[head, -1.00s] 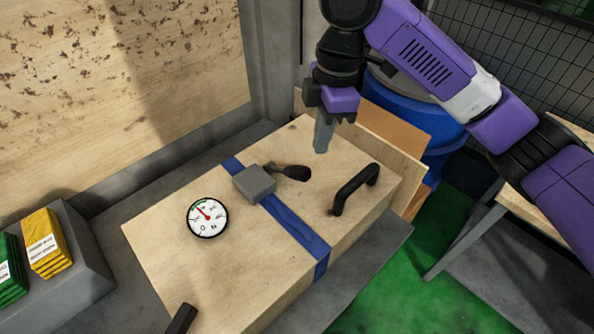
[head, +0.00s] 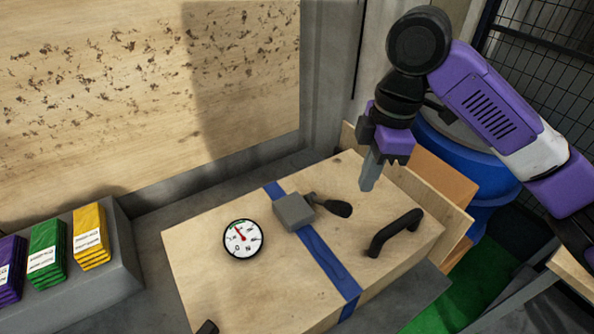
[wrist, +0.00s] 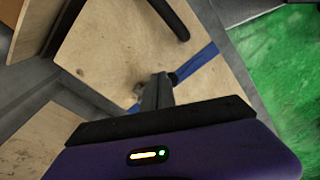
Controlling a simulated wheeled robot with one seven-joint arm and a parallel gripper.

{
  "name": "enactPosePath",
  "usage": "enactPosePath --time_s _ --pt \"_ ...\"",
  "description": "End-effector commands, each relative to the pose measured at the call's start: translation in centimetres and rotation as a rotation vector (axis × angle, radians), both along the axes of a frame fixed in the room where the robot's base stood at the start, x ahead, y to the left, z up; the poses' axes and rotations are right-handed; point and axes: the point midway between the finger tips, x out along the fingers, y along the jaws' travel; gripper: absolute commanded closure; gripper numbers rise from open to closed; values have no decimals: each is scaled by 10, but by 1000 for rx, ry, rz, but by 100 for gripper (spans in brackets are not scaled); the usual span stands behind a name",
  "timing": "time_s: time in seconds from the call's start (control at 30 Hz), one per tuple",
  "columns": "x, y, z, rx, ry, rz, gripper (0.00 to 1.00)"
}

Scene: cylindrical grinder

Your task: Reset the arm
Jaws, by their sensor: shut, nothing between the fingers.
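My purple and black arm reaches in from the right in the head view. My gripper (head: 369,186) points down with its grey fingers together and nothing between them. It hangs above the far right part of a wooden box (head: 210,272), apart from the black handle (head: 395,233) and the lever (head: 335,207). In the wrist view the closed fingers (wrist: 155,92) show over the wooden top, which hides part of the lever area.
The box carries a blue strap (head: 325,262), a grey latch block (head: 293,211) and a round dial (head: 243,239). A blue barrel (head: 465,155) stands behind on the right. Yellow, green and purple packs (head: 90,236) sit on a grey block at left. A speckled wooden board (head: 100,90) stands behind.

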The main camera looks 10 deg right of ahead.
Motion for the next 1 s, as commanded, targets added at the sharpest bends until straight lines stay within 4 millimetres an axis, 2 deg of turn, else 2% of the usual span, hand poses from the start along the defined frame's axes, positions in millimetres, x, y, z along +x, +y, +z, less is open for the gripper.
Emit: enactPosePath --time_s 0.2,0.37,0.5,0.7,0.9,1.0 --pt "5 5 1 22 -18 -21 100" --pt "37 25 10 105 -157 -92 100" --pt "76 49 36 241 -353 -163 100" --pt "113 97 74 542 -590 -269 100" --pt "126 128 115 874 -780 -400 100" --pt "126 132 130 1028 -860 -480 100"
